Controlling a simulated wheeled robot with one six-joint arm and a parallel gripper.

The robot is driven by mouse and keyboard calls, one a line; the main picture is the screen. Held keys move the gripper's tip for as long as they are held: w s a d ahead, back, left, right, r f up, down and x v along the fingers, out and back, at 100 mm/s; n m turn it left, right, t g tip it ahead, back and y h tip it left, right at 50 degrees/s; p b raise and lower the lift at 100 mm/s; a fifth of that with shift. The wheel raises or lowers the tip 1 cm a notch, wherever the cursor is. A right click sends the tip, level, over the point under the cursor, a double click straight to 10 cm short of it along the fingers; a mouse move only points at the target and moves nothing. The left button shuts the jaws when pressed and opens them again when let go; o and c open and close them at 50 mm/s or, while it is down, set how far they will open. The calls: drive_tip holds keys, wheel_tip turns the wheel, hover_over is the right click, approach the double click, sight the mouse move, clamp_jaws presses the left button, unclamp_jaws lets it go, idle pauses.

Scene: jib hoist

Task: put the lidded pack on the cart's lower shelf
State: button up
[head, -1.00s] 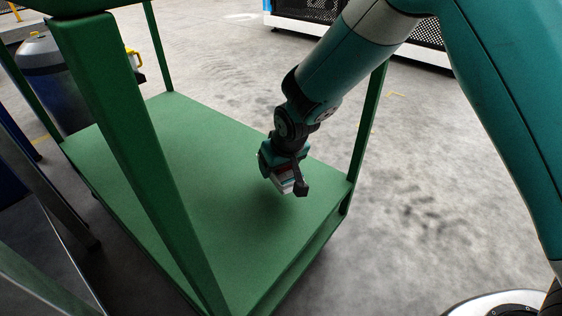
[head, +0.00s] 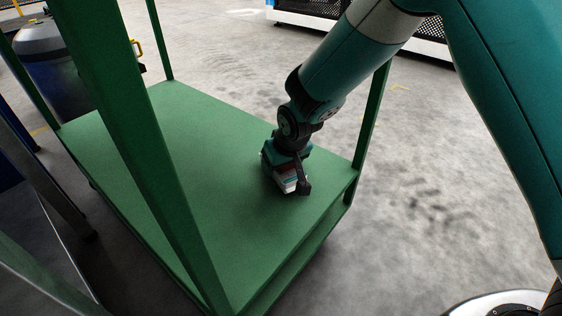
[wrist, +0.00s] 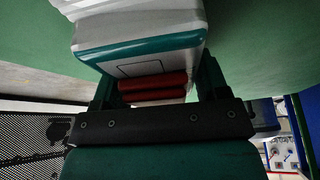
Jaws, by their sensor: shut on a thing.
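The pack is white with a teal band and red pieces; it fills the top middle of the wrist view (wrist: 135,42). In the head view only a small white part of the pack (head: 290,185) shows under my gripper (head: 287,172). My gripper is shut on the pack, with a dark finger on each side in the wrist view. The cart's lower shelf (head: 190,150) is a flat green board. The pack is over its right part, at or very close to the surface; I cannot tell whether it touches. The gripper hides much of the pack.
Green cart posts stand at the shelf corners; a thick near post (head: 125,140) crosses the left of the head view. The shelf around the pack is bare. A dark bin (head: 50,70) stands behind the cart at left. Open concrete floor (head: 430,180) lies to the right.

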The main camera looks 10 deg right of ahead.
drive_tip(key=shift+f, duration=0.45)
drive_tip(key=o, duration=1.1)
drive_tip(key=shift+r, duration=0.1)
